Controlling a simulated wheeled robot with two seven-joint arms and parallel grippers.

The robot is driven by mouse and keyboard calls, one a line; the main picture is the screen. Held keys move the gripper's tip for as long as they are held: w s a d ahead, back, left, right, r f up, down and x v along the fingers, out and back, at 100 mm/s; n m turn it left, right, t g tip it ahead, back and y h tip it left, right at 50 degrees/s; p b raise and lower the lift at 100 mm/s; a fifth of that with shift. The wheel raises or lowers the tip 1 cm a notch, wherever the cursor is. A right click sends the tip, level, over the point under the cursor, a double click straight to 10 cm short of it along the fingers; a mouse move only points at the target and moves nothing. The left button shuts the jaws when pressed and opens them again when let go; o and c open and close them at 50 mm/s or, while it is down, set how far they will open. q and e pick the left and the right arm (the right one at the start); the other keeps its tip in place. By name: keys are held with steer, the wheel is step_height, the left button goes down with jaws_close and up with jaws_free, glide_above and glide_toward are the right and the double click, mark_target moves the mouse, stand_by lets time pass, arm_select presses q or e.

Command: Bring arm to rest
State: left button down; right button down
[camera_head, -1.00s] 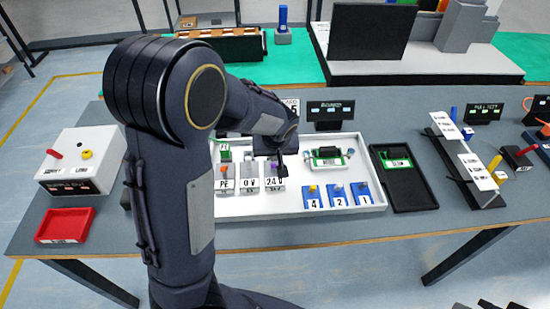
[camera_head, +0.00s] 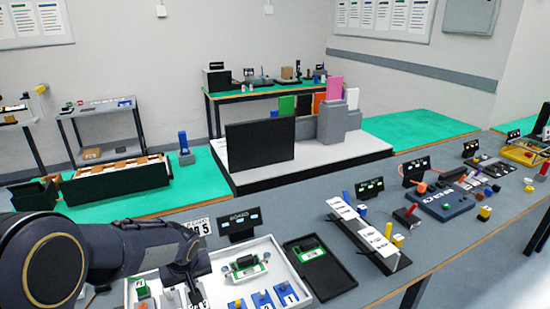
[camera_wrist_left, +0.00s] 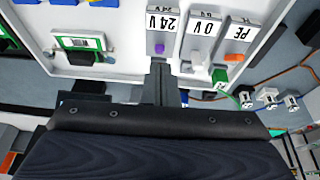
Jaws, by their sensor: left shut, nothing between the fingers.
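My left arm (camera_head: 120,255) comes in from the left in the head view and reaches over the white tray (camera_head: 218,258). My left gripper (camera_wrist_left: 159,66) is shut and empty in the left wrist view. Its tip is close to the purple peg of the block marked 24 V (camera_wrist_left: 165,22); I cannot tell whether they touch. The block marked 0 V (camera_wrist_left: 203,30) and the block marked PE (camera_wrist_left: 238,32) stand beside it. A green board (camera_wrist_left: 80,43) lies in the tray. My right gripper is not in view.
A black tray (camera_head: 328,277) sits right of the white one. Several blue blocks (camera_head: 262,299) stand at the tray's front. A sloped rack with white cards (camera_head: 362,228) and a blue device (camera_head: 443,203) lie further right. A dark screen (camera_head: 260,147) stands behind.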

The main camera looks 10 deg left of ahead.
arm_select(q)
steer(key=s+d+r+m+h, duration=0.1)
steer(key=s+d+r, duration=0.1)
steer(key=s, duration=0.6)
steer(key=s+d+r+m+t+h, duration=0.1)
steer(key=s+r, duration=0.3)
steer(key=s, duration=0.4)
steer(key=s+d+r+m+t+h, duration=0.1)
steer(key=s+d+r+m+h, duration=0.1)
steer(key=s, duration=0.6)
steer(key=shift+d+r+m+h, duration=0.3)
steer(key=shift+d+r+h, duration=0.1)
steer(key=shift+d+h, duration=0.25)
